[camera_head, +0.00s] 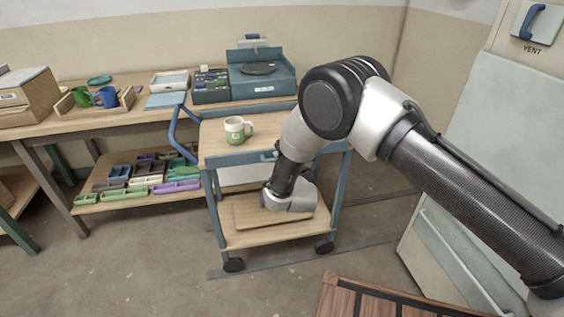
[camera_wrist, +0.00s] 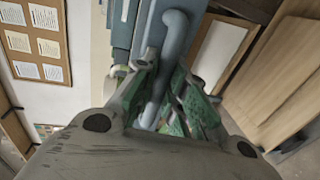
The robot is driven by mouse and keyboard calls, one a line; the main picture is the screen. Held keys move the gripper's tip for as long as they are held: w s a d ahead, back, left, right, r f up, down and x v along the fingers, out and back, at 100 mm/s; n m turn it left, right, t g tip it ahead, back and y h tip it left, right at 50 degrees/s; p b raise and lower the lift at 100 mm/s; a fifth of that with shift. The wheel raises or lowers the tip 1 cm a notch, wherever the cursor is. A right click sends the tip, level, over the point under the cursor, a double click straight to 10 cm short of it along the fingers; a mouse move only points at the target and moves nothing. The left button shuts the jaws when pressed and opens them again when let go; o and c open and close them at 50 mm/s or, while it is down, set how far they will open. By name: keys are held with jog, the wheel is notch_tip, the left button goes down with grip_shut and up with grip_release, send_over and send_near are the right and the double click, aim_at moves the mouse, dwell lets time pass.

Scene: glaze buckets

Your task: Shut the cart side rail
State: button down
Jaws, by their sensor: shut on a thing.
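The cart (camera_head: 226,239) is blue-framed with wooden shelves and stands in the middle of the head view. A blue side rail (camera_head: 236,160) runs along the near edge of its top shelf; my arm covers its right part. In the wrist view a blue bar with a curved end (camera_wrist: 174,50), seemingly the rail's handle, passes between the fingers of my gripper (camera_wrist: 165,74). My gripper is shut on this bar. In the head view my fingers are mostly hidden behind my wrist at the rail. I cannot tell whether the rail is latched.
A white and green mug (camera_head: 236,130) stands on the cart top, close behind the rail. The cart's push handle (camera_head: 173,124) sticks out at its left. A workbench (camera_head: 60,124) with trays is behind. A wooden crate (camera_head: 350,298) is at the front right. Floor at the front left is clear.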

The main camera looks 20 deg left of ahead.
jog(key=shift+g, duration=0.3)
jog(key=c, duration=1.5)
grip_release()
jog(key=shift+o, duration=0.2)
jog(key=v, duration=1.2)
jog(key=shift+a, duration=0.15)
